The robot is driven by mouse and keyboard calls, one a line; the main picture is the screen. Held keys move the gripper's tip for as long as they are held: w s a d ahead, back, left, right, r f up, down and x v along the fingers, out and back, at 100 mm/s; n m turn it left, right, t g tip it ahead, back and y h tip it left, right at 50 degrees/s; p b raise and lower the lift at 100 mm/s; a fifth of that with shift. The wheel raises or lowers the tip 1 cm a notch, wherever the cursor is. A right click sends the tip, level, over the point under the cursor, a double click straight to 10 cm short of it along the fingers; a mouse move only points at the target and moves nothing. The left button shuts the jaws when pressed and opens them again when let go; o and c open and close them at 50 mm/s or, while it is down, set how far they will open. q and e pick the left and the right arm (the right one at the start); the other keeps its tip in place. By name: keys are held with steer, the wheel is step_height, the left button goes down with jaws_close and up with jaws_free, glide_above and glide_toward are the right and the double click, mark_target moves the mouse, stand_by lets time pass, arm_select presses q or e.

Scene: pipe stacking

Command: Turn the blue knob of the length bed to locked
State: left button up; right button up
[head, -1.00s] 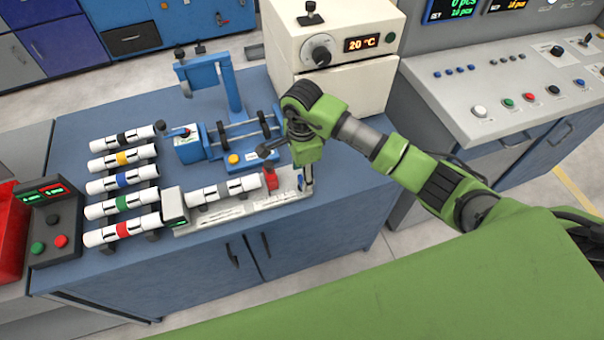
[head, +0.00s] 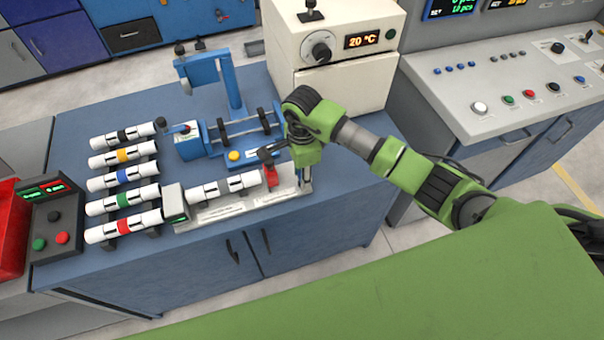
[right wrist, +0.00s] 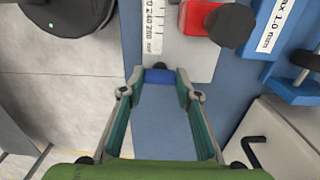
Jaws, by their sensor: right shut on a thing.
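The length bed (head: 235,208) is a pale plate with scales at the front of the blue table. A white pipe with a grey band (head: 205,192) lies on it, beside a red block (head: 270,176). My right gripper (head: 306,186) reaches down at the bed's right end. In the right wrist view my right gripper (right wrist: 160,82) has its fingertips on both sides of the blue knob (right wrist: 158,76), shut on it. The knob sits at the edge of the bed's plate (right wrist: 188,58). The knob is hidden in the head view. My left gripper is not in view.
Several banded pipes (head: 123,182) lie on a rack at the left. A blue fixture (head: 192,147) stands behind the bed. A white oven (head: 345,80) stands behind my right arm. A button box (head: 54,220) is at the far left.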

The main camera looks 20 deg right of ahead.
steer(key=m+b, duration=0.2)
steer(key=m, duration=0.1)
steer(key=shift+d+f+b, duration=0.1)
steer(key=shift+f+b, duration=0.1)
steer(key=shift+b, duration=0.15)
steer(key=m+b, duration=0.2)
steer(key=m, duration=0.2)
steer(key=m+b, duration=0.2)
steer(key=m, duration=0.4)
steer(key=shift+r, duration=0.1)
steer(key=m+b, duration=0.1)
steer(key=m, duration=0.3)
steer(key=shift+m, duration=0.3)
steer(key=shift+r, duration=0.1)
steer(key=o, duration=1.1)
